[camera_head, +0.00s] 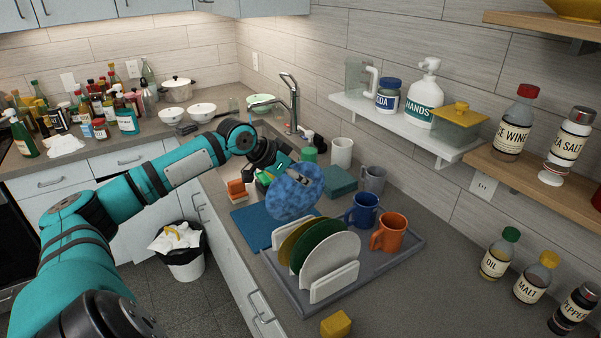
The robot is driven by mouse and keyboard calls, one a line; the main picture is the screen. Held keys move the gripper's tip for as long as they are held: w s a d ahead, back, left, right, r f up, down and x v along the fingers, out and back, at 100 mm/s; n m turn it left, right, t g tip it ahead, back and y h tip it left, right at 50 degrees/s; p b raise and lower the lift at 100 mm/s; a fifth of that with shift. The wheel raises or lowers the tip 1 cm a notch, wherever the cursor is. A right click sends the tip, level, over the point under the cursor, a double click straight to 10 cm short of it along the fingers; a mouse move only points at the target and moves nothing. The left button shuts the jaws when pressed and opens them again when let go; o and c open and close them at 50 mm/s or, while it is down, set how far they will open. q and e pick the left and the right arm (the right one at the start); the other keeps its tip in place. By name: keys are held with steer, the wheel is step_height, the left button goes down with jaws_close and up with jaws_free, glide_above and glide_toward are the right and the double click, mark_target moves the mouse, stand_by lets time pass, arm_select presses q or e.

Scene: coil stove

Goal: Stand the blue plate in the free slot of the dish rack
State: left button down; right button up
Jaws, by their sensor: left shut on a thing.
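The blue speckled plate (290,193) is held up at its far edge by my left gripper (283,163), which is shut on it. The plate hangs tilted in the air above and behind the dish rack. The white dish rack (334,283) stands on a grey tray on the counter. Several plates stand in it: a white one at the front (331,257), a green one (303,250), an olive one (287,246) and a pale one at the back. The rack's slots are mostly hidden by the plates, so I cannot tell which is free. My right gripper is out of view.
A blue mug (362,211) and an orange mug (388,233) stand on the grey tray (395,262), right of the rack. A blue mat (262,227) lies left of it. A yellow block (336,325) sits in front. A grey mug (374,179) stands behind.

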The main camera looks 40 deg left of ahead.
mark_target(314, 196)
arm_select(q)
steer(key=shift+f, duration=0.65)
steer(key=shift+r, duration=0.1)
stand_by(0.4)
steer(key=shift+p, duration=0.75)
stand_by(0.8)
steer(key=shift+p, duration=0.3)
steer(key=shift+f+b, duration=0.4)
steer(key=shift+f, duration=0.85)
